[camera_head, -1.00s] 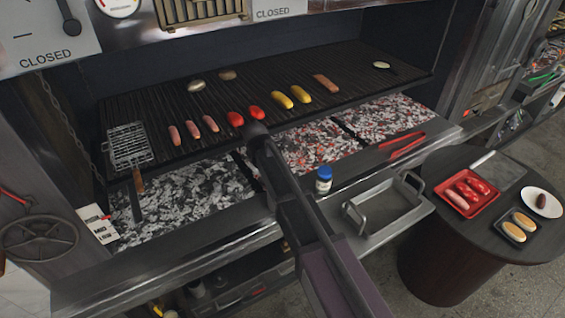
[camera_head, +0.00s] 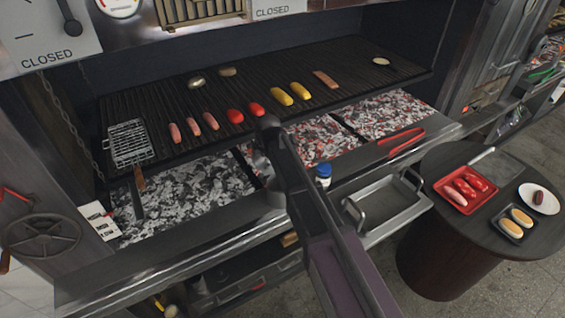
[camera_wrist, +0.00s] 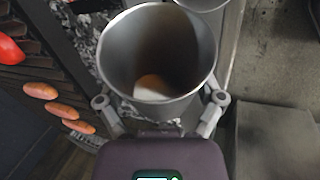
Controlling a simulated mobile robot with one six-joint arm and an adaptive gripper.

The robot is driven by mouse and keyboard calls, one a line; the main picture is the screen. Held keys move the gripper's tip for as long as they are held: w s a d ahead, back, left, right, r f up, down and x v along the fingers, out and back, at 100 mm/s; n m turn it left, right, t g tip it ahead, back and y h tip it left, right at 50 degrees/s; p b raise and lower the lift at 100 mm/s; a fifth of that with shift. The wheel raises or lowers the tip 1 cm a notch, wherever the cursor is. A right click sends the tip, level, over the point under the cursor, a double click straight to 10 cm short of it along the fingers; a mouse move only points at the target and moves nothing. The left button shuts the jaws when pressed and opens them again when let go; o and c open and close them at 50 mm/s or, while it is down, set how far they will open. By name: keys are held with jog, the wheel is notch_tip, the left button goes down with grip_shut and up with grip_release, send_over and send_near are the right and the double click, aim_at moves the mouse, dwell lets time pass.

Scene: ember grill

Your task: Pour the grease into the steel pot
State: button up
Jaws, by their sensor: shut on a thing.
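My gripper (camera_wrist: 160,104) is shut around a round, open-topped metal cup (camera_wrist: 118,60). In the wrist view a small amber and whitish patch, likely grease, shows at the bottom of the cup (camera_wrist: 152,88). The rim of a second round steel vessel (camera_wrist: 203,3), possibly the steel pot, shows at the top edge of that view, close beside the cup. In the head view my wrist and arm cover most of the gripper. Grey metal (camera_head: 262,160) shows left of my wrist, and more (camera_head: 276,190) lies lower at the ledge; I cannot tell their full shapes.
The grill grate (camera_head: 180,95) holds sausages, peppers and a wire basket (camera_head: 130,143), with coals (camera_head: 190,190) below. A blue-capped bottle (camera_head: 323,176), a metal tray (camera_head: 385,205) and red tongs (camera_head: 400,140) lie right of my arm. A round table (camera_head: 440,222) holds food.

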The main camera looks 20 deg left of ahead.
jog(key=shift+d+r+g+y, duration=0.1)
jog(key=shift+r+g+y, duration=0.15)
jog(key=shift+g+y, duration=0.05)
jog(key=shift+w+r+y, duration=0.1)
jog(key=shift+r+y, duration=0.05)
jog(key=shift+y, duration=0.15)
jog(key=shift+w+d+r+m+g+y, duration=0.1)
jog(key=shift+d+r+m+g+y, duration=0.25)
jog(key=shift+g+y, duration=0.35)
dwell(0.6)
jog(key=shift+w+r+g+y, duration=0.15)
jog(key=shift+r+g+y, duration=0.15)
jog(key=shift+y, duration=0.2)
dwell(0.4)
jog(key=shift+w+d+r+m+g+y+b, duration=0.15)
jog(key=shift+d+r+g+y+b, duration=0.1)
jog(key=shift+y, duration=0.2)
jog(key=shift+w+d+r+m+g+y+b, duration=0.15)
jog(key=shift+g+y, duration=0.1)
jog(key=shift+y, duration=0.2)
jog(key=shift+s, duration=0.1)
